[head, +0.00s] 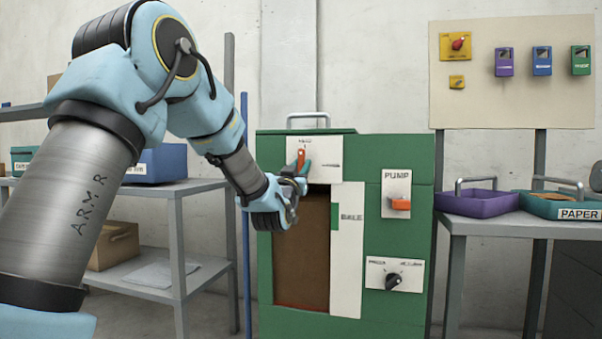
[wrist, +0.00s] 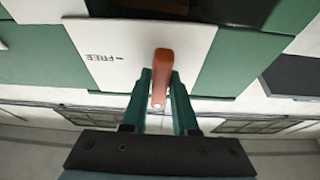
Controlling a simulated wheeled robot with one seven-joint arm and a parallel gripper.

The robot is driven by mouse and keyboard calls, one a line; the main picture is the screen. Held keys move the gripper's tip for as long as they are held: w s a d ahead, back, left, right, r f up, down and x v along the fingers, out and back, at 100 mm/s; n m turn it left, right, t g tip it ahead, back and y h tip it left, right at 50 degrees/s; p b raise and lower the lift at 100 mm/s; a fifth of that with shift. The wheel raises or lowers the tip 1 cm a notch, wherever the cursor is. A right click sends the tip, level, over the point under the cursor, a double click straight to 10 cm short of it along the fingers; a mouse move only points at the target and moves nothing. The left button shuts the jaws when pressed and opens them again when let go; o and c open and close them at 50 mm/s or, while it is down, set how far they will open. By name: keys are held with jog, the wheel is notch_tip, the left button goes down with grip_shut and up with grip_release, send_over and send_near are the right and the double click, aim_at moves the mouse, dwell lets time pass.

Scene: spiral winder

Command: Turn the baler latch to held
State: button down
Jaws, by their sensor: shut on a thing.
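The baler latch is an orange-red lever (head: 301,158) on a white plate (head: 327,170) at the upper left of the green baler (head: 385,150). The lever stands roughly upright, pointing to small lettering at the plate's top that I cannot read. In the wrist view the lever (wrist: 161,75) sits between the two teal fingers of my gripper (wrist: 160,97), which is shut on it. The plate (wrist: 110,45) there bears the word FREE, upside down, to the left of the lever. In the head view my gripper (head: 303,175) reaches the lever from the left and partly covers it.
The baler also carries an orange PUMP switch (head: 401,203) and a black knob (head: 393,281). An open bay (head: 302,250) lies below the latch. A shelf (head: 175,188) stands left; a bench (head: 500,226) with purple (head: 478,206) and teal trays (head: 545,210) stands right.

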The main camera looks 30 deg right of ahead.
jog(key=shift+f+n, duration=0.1)
jog(key=shift+n, duration=0.4)
jog(key=c, duration=0.8)
grip_release()
jog(key=shift+o, duration=0.2)
jog(key=v, duration=1)
jog(key=shift+s+a, duration=0.2)
jog(key=shift+s, duration=0.15)
jog(key=shift+f, duration=0.1)
